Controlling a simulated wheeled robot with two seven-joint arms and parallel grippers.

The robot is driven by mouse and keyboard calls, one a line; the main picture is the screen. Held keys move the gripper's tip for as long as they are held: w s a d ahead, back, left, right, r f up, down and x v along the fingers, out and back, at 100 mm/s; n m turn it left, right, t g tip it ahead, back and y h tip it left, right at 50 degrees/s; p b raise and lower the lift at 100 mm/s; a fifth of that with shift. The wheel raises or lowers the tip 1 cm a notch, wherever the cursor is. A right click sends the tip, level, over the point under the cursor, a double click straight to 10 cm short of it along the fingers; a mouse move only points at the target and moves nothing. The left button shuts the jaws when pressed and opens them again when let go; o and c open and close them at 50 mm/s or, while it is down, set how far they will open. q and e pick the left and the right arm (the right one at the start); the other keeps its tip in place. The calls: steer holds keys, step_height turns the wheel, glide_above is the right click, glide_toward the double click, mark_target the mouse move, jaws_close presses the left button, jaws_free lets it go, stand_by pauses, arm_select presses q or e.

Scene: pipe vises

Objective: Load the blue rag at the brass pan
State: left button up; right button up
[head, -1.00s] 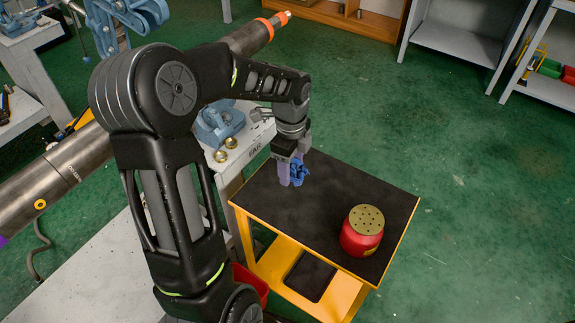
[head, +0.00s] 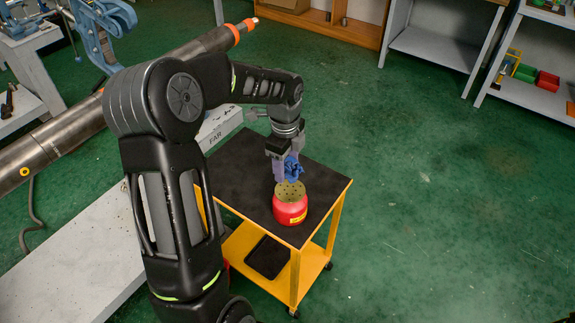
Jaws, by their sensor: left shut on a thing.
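The blue rag (head: 293,169) is a crumpled dark blue bundle held between the fingers of my left gripper (head: 286,171). The gripper points down and is shut on it. The brass pan (head: 289,192) is a round perforated brass top on a red can (head: 290,210), which stands on the black top of a yellow cart. The rag hangs over the far part of the pan, and I cannot tell whether it touches. The gripper and rag hide the pan's far edge. My right gripper is not in view.
A white bench (head: 95,250) stands to the left, and a long pipe (head: 75,130) runs behind my arm. Green floor to the right is clear. Shelves stand at the back.

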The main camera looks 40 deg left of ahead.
mark_target(287, 189)
arm_select(q)
steer(key=shift+d+f, duration=0.1)
steer(key=shift+d, duration=0.05)
steer(key=shift+f+b, duration=2.3)
steer(key=shift+f, duration=0.55)
steer(key=shift+f+b, duration=0.65)
steer(key=shift+f, duration=0.35)
steer(key=shift+r, duration=0.1)
step_height(287, 189, up, 7)
steer(key=p, duration=0.5)
steer(key=shift+p, duration=0.3)
stand_by(0.4)
